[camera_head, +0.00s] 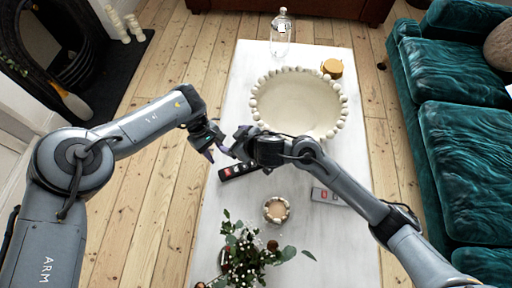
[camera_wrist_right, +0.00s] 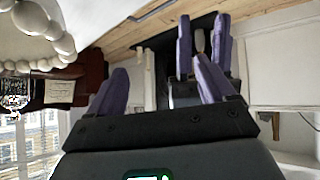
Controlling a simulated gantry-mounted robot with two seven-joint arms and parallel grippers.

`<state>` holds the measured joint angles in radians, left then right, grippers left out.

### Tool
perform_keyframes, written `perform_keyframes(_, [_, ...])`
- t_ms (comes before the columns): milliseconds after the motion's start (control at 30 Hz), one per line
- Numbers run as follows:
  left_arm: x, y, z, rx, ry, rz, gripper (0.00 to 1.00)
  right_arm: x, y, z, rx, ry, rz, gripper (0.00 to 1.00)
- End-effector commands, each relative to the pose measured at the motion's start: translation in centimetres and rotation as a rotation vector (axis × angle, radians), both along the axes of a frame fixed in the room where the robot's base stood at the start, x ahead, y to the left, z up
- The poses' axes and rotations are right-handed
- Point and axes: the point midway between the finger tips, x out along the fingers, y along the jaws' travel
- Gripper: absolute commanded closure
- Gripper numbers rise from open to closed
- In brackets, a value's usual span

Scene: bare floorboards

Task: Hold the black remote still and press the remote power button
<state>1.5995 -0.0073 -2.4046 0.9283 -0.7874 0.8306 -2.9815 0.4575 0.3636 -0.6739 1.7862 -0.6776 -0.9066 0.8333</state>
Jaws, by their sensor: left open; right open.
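The black remote (camera_head: 238,170) lies on the white table, partly hidden under my right gripper. My right gripper (camera_head: 236,142) is open and empty above the remote, close to the left gripper. In the right wrist view, the right gripper's purple fingers (camera_wrist_right: 162,78) are spread apart. More purple fingers, apparently my left gripper's (camera_wrist_right: 203,45), show beyond them. The power button is too small to make out.
The white table (camera_head: 215,225) also holds a grey remote (camera_head: 328,196), a small beaded bowl (camera_head: 276,210), a large beaded bowl (camera_head: 300,103), a plant (camera_head: 250,250), a glass bottle (camera_head: 281,35) and a wooden container (camera_head: 332,68). A green sofa (camera_head: 465,140) stands at right.

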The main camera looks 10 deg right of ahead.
Motion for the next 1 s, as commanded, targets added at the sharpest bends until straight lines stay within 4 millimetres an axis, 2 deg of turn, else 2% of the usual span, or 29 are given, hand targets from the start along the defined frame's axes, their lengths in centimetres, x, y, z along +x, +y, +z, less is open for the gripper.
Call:
perform_keyframes(33, [0.0,0.0,0.0,0.000,0.000,0.000,0.57,1.2,-0.4,-0.1,-0.033,-0.002,0.033,0.17])
perform_keyframes(133, [0.0,0.0,0.0,0.000,0.000,0.000,0.57,2.7,-1.4,-0.8,-0.087,0.026,0.095,0.17])
perform_keyframes(233, [0.0,0.0,0.0,0.000,0.000,0.000,0.57,4.2,-3.4,-1.3,-0.137,0.070,0.140,0.17])
perform_keyframes(267, [0.0,0.0,0.0,0.000,0.000,0.000,0.57,4.3,-3.3,-1.5,-0.150,0.085,0.173,0.17])
perform_keyframes(333, [0.0,0.0,0.0,0.000,0.000,0.000,0.57,3.0,-1.0,-2.5,-0.211,0.114,0.320,0.17])
perform_keyframes(400, [0.0,0.0,0.0,0.000,0.000,0.000,0.57,1.5,0.4,-3.7,-0.289,0.141,0.457,0.17])
perform_keyframes(500, [0.0,0.0,0.0,0.000,0.000,0.000,0.57,0.0,0.7,-5.1,-0.402,0.187,0.619,0.17])
perform_keyframes(700, [0.0,0.0,0.0,0.000,0.000,0.000,0.57,-1.5,-1.9,-6.5,-0.604,0.290,0.827,0.17])
perform_keyframes(900, [0.0,0.0,0.0,0.000,0.000,0.000,0.57,-1.5,-5.0,-6.3,-0.730,0.369,0.909,0.17])
perform_keyframes(1000, [0.0,0.0,0.0,0.000,0.000,0.000,0.57,-1.5,-5.8,-6.4,-0.760,0.391,0.925,0.17])
